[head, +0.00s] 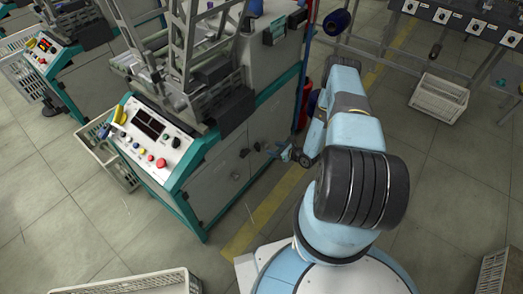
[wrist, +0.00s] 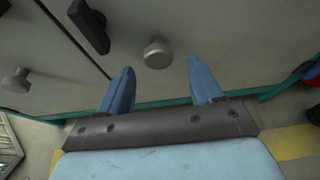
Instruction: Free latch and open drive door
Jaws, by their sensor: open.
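The grey lower front panel of the winding machine (head: 214,187) is flat and shut in the head view. In the wrist view a dark seam crosses the grey panel (wrist: 60,60). A black bar-shaped handle (wrist: 88,27) sits right of the seam, with a round grey knob (wrist: 157,53) to its right. A second grey knob (wrist: 16,82) is left of the seam. I cannot tell which fitting is the latch. My gripper (wrist: 160,66) is open and empty, its blue fingers either side of the first knob's line, apparently short of it. It shows small beside the panel in the head view (head: 279,152).
The control panel (head: 153,137) with buttons tops the machine's near end. White crates stand at the lower left (head: 140,284), by the machine (head: 104,150) and at the right (head: 439,97). A yellow floor stripe (head: 277,204) runs along the machine. Floor to the right is open.

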